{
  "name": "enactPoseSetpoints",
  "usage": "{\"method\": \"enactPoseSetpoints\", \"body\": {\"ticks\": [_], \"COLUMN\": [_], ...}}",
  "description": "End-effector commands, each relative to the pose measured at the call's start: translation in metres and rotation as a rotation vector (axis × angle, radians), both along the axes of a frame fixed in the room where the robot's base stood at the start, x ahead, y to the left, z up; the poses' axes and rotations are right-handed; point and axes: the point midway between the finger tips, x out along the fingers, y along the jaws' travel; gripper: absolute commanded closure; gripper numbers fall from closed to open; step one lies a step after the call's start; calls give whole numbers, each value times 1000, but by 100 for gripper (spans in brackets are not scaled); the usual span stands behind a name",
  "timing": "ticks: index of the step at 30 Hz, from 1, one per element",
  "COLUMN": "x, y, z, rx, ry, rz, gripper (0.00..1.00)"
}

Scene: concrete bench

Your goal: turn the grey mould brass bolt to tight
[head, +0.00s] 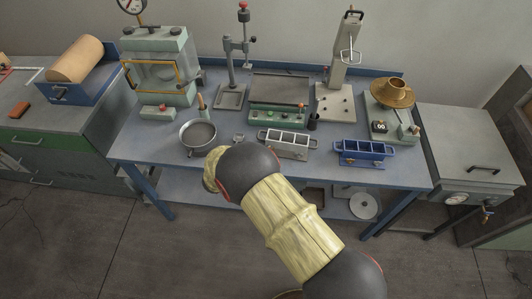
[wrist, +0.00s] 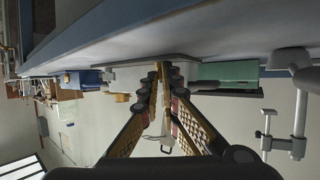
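The grey mould (head: 284,146) stands near the front edge of the blue bench, with several open cells facing up. Its brass bolt is too small or hidden to make out. In the head view my arm covers the bench's front left of the mould and hides my gripper. In the wrist view, turned upside down, my gripper (wrist: 161,70) has its two long fingers converging to tips very close together. A pale grey shape behind the tips may be the mould. I cannot see whether anything is between the tips.
A blue mould (head: 362,152) stands right of the grey one, also in the wrist view (wrist: 86,78). A green console (head: 277,117) stands behind. A round pan (head: 198,135) is at left. A dark cylinder (head: 313,121) stands between console and blue mould.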

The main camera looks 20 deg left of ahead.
Motion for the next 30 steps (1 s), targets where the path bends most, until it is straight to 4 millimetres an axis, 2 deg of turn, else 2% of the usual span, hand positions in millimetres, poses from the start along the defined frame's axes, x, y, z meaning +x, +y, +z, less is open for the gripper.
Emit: {"method": "enactPoseSetpoints", "body": {"ticks": [5, 17, 20, 30], "x": [0, -6, -18, -75], "y": [1, 4, 9, 33], "z": [1, 3, 8, 34], "rx": [1, 1, 1, 2], "ry": [-2, 0, -1, -1], "rz": [1, 3, 4, 3], "gripper": [88, 88, 88, 88]}}
